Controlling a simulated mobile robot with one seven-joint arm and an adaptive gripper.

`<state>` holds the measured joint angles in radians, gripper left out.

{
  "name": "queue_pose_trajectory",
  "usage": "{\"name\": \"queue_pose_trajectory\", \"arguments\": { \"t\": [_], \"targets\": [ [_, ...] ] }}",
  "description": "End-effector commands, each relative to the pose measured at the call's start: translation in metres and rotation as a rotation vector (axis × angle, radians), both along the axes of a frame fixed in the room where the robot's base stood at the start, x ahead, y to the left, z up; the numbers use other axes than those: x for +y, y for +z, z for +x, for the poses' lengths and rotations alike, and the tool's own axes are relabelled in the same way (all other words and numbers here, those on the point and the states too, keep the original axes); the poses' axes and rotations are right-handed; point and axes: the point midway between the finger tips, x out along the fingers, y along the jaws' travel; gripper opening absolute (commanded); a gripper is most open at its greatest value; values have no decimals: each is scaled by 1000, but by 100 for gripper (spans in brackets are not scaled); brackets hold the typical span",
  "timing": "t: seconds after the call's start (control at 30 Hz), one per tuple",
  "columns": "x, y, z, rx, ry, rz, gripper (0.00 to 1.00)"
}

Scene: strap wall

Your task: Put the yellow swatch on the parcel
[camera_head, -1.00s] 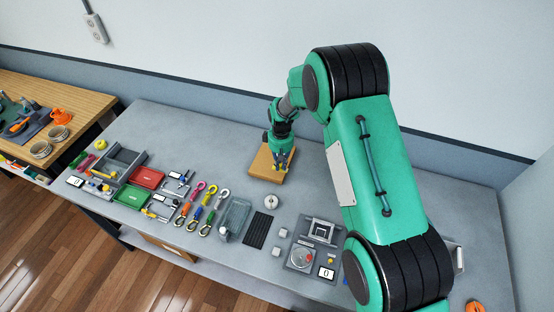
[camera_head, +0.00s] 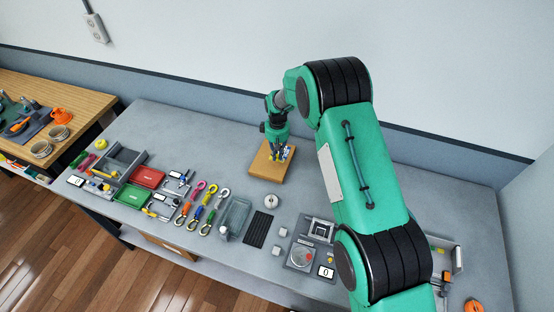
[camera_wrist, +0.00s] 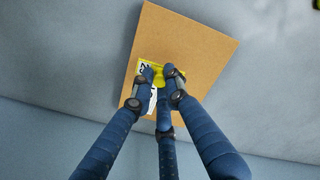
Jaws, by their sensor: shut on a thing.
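The parcel (camera_head: 262,169) is a flat tan box on the bench; its tan top fills the middle of the wrist view (camera_wrist: 206,48). My gripper (camera_head: 281,156) is over the right part of the parcel, fingers pointing down. In the wrist view its three dark blue fingers (camera_wrist: 162,80) are closed on the bright yellow swatch (camera_wrist: 159,82), which is mostly hidden by the fingertips. A white and yellow label with black marks (camera_wrist: 147,71) shows beside and under the fingers. I cannot tell whether the swatch touches the parcel.
In front of the parcel stand a round white item (camera_head: 271,201), a clear grey tray (camera_head: 234,216) and a black ribbed mat (camera_head: 258,229). Coloured hooks, a red tray (camera_head: 147,177) and a green tray (camera_head: 132,196) lie left. The bench behind the parcel is bare.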

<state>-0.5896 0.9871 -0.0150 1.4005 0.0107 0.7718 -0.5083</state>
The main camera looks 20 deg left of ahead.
Motion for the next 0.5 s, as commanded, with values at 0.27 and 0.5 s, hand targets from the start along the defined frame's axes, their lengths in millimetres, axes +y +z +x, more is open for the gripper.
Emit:
{"name": "queue_pose_trajectory", "arguments": {
  "t": [0.27,0.5],
  "targets": [
    [-1,-24,-1,2,0,-1,0],
    [0,-33,0,0,0,0,0]
  ]
}}
